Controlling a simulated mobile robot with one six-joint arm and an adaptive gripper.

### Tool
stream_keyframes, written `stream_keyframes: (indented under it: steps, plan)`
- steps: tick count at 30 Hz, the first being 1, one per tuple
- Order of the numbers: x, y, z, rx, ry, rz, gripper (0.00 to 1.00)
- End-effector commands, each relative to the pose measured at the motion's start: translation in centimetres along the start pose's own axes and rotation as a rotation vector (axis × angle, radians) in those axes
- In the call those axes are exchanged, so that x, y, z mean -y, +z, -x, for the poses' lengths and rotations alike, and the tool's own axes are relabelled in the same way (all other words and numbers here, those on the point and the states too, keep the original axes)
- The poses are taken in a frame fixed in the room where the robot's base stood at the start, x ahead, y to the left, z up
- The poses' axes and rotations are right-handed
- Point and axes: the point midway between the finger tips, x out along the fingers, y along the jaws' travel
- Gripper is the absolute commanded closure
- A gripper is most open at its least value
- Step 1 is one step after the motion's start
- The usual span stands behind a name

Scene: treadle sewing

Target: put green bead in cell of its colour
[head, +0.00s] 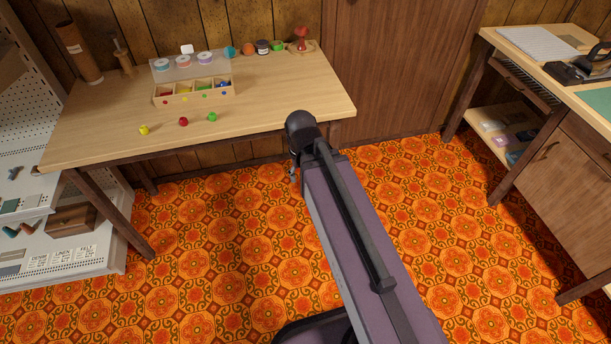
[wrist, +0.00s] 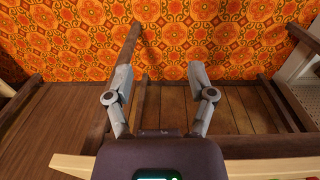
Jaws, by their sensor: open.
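The green bead (head: 212,117) lies on the wooden table, the rightmost of three loose beads in the head view. A sorting box (head: 193,93) with several cells stands behind it; small coloured dots mark its front and coloured pieces show inside, red at left and blue at right. The exact cell contents are too small to tell. My gripper (wrist: 160,75) is open and empty in the wrist view, pointing down past the table edge with floor and wood panelling beyond. In the head view it is mostly hidden behind my arm, off the table's front right. It is well apart from the bead.
A red bead (head: 183,122) and a yellow bead (head: 144,130) lie left of the green one. Spools, jars and a red pincushion-like item (head: 301,39) stand along the back of the table (head: 290,90). The table's right front is clear. Another desk (head: 550,45) stands at right.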

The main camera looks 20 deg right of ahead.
Motion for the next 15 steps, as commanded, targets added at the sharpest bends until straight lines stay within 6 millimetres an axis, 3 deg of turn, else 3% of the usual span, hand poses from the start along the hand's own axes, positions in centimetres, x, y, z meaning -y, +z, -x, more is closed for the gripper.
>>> stream_keyframes:
  steps: [12, 13, 15]
  plan:
    - [-0.32, 0.70, -0.02, 0.006, -0.040, 0.030, 0.29]
    - [-0.32, 0.69, -0.02, 0.006, -0.040, 0.030, 0.23]
    - [-0.32, 0.69, -0.02, 0.006, -0.039, 0.029, 0.21]
